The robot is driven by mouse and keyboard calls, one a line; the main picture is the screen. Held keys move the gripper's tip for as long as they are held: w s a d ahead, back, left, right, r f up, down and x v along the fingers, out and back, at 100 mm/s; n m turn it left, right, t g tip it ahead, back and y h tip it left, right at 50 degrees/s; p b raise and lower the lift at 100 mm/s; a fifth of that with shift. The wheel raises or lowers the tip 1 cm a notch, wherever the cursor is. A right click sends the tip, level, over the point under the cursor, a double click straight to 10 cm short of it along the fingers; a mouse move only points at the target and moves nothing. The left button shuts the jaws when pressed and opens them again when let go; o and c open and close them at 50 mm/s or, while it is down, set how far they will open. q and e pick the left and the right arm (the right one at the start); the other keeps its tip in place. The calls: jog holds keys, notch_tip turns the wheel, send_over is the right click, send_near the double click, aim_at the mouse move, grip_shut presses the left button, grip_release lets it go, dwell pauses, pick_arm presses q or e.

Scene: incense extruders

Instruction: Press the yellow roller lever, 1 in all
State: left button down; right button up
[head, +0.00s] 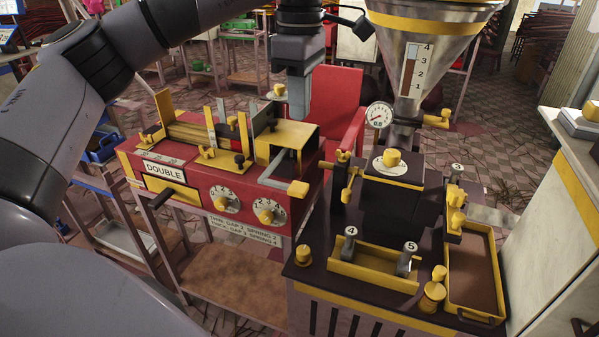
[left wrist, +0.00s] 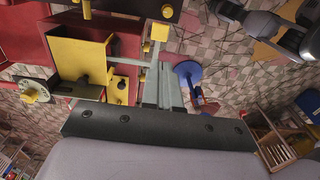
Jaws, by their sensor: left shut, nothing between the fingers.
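A red machine (head: 140,163) labelled DOUBLE stands left of centre. A cranked grey lever with a yellow end (head: 298,188) sticks out from its right side. I take this to be the roller lever, though no label shows it. It also shows in the left wrist view as a yellow block (left wrist: 160,32) on a grey bar. My left gripper (head: 295,118) points down above the right end of the red machine, shut and empty. In the head view its tips are above the yellow end, seemingly apart from it. The fingers (left wrist: 164,85) also show in the left wrist view. My right gripper is not in view.
A dark extruder (head: 385,235) with a metal hopper (head: 420,50), a gauge (head: 379,115) and yellow knobs stands to the right. A yellow-rimmed tray (head: 488,226) is on it. A red chair (head: 338,95) is behind. A white cabinet (head: 550,240) is far right.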

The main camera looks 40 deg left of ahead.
aim_at(299, 187)
pick_arm(q)
jog(key=shift+f, duration=0.1)
notch_tip(299, 187, down, 14)
jog(key=shift+s+r, duration=0.1)
dwell(0.4)
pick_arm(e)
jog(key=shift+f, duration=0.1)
